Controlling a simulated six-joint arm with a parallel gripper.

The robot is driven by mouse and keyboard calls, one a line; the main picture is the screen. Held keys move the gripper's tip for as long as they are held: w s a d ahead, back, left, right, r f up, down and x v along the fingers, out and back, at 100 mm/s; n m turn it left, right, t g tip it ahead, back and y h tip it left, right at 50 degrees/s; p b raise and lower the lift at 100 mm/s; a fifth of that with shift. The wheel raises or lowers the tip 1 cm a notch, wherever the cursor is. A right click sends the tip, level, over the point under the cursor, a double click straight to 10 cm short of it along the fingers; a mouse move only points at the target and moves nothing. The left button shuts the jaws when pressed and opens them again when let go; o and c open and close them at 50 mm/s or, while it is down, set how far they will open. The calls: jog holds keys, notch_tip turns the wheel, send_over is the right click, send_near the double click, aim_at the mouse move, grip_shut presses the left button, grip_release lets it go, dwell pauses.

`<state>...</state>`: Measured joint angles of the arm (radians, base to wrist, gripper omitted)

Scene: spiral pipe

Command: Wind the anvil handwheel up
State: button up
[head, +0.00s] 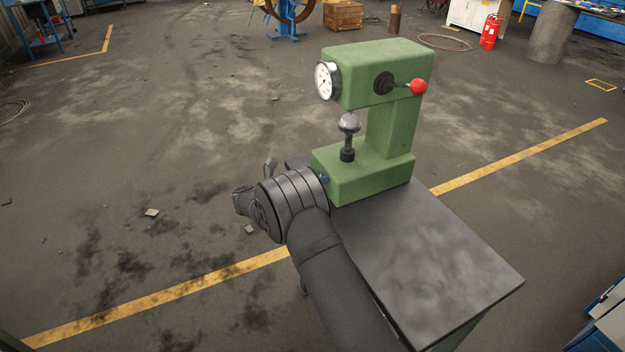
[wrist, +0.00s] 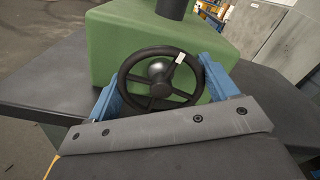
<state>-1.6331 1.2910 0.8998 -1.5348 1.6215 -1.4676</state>
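The green press-like tester (head: 382,72) stands on a dark table. It has a white dial on its left face and a red-knobbed lever on its side. A grey rounded anvil (head: 349,123) sits on a black post above the base, close below the head. The black handwheel (wrist: 157,71), with spokes, a round hub and a white mark at upper right, is on the base's front in the wrist view. My gripper (wrist: 162,76) has blue fingers on both sides of the rim, very close to it; firm contact cannot be told. In the head view my wrist hides the wheel.
The dark table top (head: 440,265) is bare to the right of my arm. A yellow floor line (head: 160,298) passes beneath. A red fire extinguisher (head: 490,32) and a wooden crate (head: 343,15) stand far back. The floor at left is mostly open, with small debris.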

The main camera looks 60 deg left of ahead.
jog(key=shift+m, duration=0.3)
jog(key=m, duration=0.3)
jog(key=shift+m, duration=0.3)
jog(key=m, duration=0.3)
jog(key=shift+d+m, duration=0.15)
jog(key=shift+m, duration=0.15)
jog(key=m, duration=0.4)
jog(key=shift+d+m, duration=0.1)
jog(key=shift+m, duration=1.8)
jog(key=o, duration=1)
jog(key=shift+f, duration=0.1)
jog(key=shift+c, duration=0.2)
